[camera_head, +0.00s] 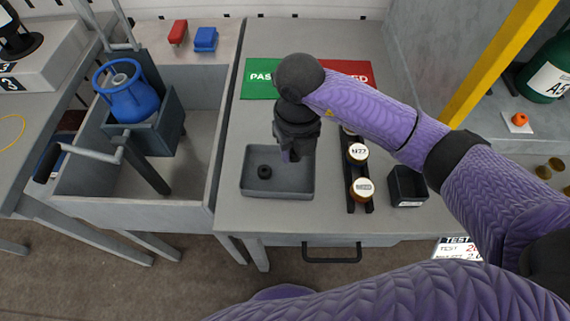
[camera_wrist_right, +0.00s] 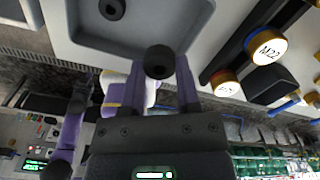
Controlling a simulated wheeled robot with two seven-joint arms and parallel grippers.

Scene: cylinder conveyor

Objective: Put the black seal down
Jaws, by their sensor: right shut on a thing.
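My right gripper (camera_head: 291,156) hangs over the grey tray (camera_head: 290,194) on the bench, near its back edge. In the right wrist view its two fingers (camera_wrist_right: 162,80) are shut on a black seal (camera_wrist_right: 159,62), a small dark round piece at the fingertips. The held seal is hard to make out in the head view. Another black ring-shaped seal (camera_head: 264,171) lies in the left part of the tray; it also shows in the wrist view (camera_wrist_right: 112,9). I cannot make out my left gripper.
A black rack with amber white-capped jars (camera_head: 362,188) stands right of the tray, with a black open box (camera_head: 407,185) beyond. Green (camera_head: 260,78) and red (camera_head: 350,70) mats lie behind. A blue container (camera_head: 128,92) stands at left. The tray's front right is bare.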

